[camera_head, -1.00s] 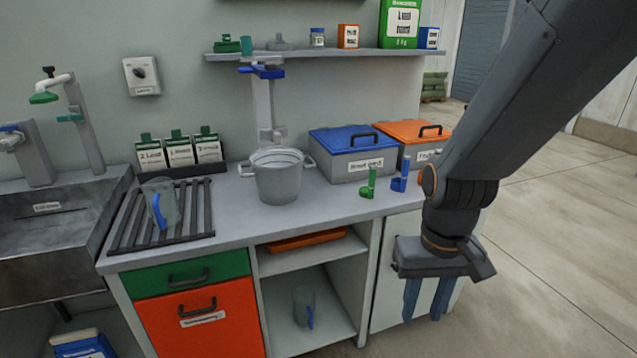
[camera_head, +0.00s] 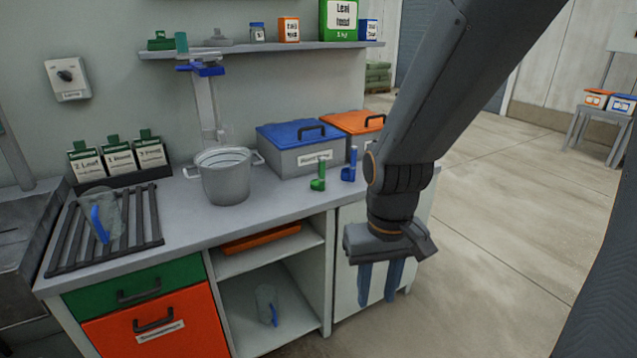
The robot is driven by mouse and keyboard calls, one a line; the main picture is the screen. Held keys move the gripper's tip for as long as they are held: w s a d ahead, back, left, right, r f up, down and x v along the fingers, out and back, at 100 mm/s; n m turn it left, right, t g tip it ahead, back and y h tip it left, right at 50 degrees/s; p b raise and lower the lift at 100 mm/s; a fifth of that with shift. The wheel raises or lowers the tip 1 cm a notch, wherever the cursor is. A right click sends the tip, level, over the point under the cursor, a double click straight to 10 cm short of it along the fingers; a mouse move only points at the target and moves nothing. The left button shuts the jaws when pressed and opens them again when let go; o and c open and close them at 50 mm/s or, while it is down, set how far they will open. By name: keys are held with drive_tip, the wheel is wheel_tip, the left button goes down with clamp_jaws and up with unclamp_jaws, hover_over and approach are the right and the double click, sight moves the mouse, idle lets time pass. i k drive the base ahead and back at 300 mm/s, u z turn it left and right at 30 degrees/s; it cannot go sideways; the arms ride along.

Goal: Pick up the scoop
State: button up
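Two small scoop-like pieces with upright handles stand on the counter in front of the lidded boxes: a green scoop (camera_head: 318,174) and, to its right, a blue scoop (camera_head: 349,168). The task does not say which scoop it means. My gripper (camera_head: 379,292) hangs fingers-down in front of the counter's right end, below the countertop's level in the picture and apart from both scoops. Its two blue fingers are spread with nothing visible between them.
A grey bucket (camera_head: 225,179) stands left of the scoops. Behind them are a blue-lidded box (camera_head: 301,157) and an orange-lidded box (camera_head: 350,122). A clear jug (camera_head: 113,225) is on the black rack (camera_head: 150,240). Open floor lies to the right.

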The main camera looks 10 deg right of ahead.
sight(317, 184)
drive_tip(key=u, duration=1.4)
drive_tip(key=i, duration=1.1)
drive_tip(key=z, duration=3.05)
